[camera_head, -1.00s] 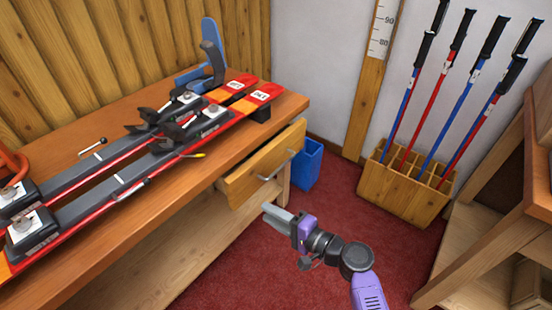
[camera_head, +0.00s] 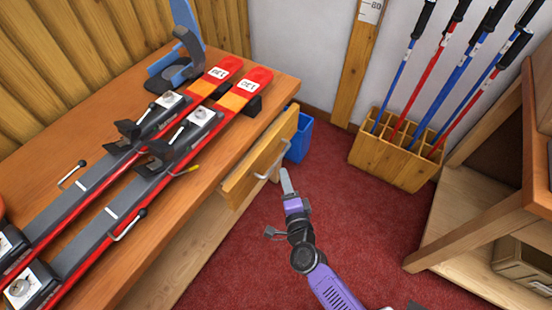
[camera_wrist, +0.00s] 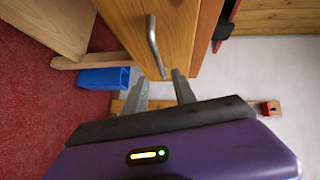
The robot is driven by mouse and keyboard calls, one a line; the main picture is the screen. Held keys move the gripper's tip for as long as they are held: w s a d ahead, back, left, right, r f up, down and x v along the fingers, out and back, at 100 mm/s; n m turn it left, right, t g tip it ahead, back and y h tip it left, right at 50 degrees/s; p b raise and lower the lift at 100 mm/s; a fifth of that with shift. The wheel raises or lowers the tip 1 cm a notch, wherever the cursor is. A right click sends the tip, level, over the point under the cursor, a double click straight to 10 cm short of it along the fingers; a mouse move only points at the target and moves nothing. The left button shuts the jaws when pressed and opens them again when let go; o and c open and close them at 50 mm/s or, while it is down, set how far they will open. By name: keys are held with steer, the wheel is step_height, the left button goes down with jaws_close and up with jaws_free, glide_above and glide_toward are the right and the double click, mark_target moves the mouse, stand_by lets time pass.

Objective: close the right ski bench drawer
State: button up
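The right ski bench drawer (camera_head: 243,183) is a light wooden drawer under the right end of the bench (camera_head: 215,200). Its front stands out from the bench edge, so it is partly open. A metal bar handle (camera_head: 271,163) is on its front; the handle also shows in the wrist view (camera_wrist: 154,45). My gripper (camera_head: 287,181) is just in front of the drawer, close to the handle's lower right. In the wrist view, my gripper's two fingers (camera_wrist: 160,91) are apart with nothing between them, near the handle's end. Contact cannot be told.
Two red skis (camera_head: 140,175) lie clamped on the bench top. A blue bin (camera_head: 299,138) stands on the red carpet behind the drawer. A wooden rack (camera_head: 400,165) with ski poles is by the wall. Another wooden bench (camera_head: 490,225) stands at right. Carpet in between is clear.

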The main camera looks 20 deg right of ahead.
mark_target(279, 161)
steer(key=b+x, duration=0.1)
steer(key=x, duration=0.6)
steer(key=shift+w+b, duration=0.25)
steer(key=shift+b, duration=0.1)
steer(key=shift+f, duration=0.1)
jaws_close()
stand_by(0.9)
